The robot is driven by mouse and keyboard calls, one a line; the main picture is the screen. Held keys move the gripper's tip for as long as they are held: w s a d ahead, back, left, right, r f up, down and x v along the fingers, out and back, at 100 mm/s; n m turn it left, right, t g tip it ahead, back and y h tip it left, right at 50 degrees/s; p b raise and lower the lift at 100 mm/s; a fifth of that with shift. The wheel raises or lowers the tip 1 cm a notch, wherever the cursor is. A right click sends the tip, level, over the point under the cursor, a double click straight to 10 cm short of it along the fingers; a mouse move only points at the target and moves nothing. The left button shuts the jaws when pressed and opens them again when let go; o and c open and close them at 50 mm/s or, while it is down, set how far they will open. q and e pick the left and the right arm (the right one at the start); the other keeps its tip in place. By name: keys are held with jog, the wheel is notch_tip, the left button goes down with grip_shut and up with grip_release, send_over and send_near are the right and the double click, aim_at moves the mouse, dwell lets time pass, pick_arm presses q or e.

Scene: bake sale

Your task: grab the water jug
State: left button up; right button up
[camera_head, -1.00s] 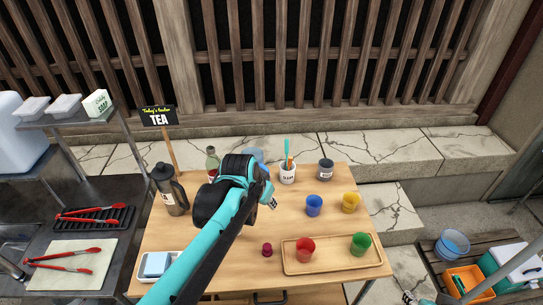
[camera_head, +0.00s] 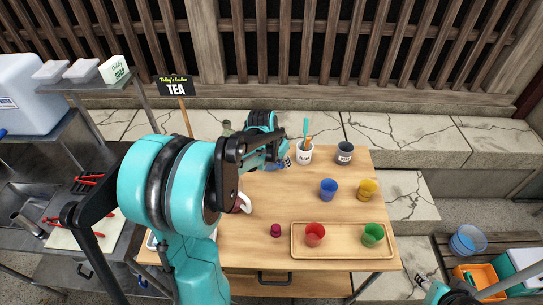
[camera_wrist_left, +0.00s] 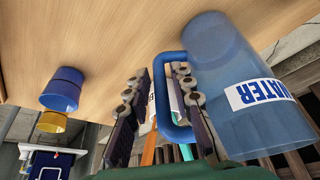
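The water jug (camera_wrist_left: 235,95) is translucent blue with a white WATER label and a solid blue handle. It fills the right of the left wrist view and appears tilted there because of the camera's angle. My left gripper (camera_wrist_left: 161,73) is open, one finger on each side of the handle, the right one between handle and jug body. I cannot tell whether either finger touches. In the head view my left gripper (camera_head: 286,148) is at the table's back, and my arm hides most of the jug. A teal and black part at the bottom right seems to be my right arm.
The wooden table (camera_head: 330,260) also holds a white cup with utensils (camera_head: 304,155), a dark grey cup (camera_head: 345,153), a blue cup (camera_head: 329,189), a yellow cup (camera_head: 367,189) and a tray (camera_head: 343,254) with red and green cups. A TEA sign (camera_head: 176,86) stands behind.

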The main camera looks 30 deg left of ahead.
pick_arm(q)
jog(key=shift+w+f, duration=0.15)
jog(key=shift+f, duration=0.1)
jog(key=shift+r, duration=0.1)
grip_shut()
jog(key=shift+r, duration=0.15)
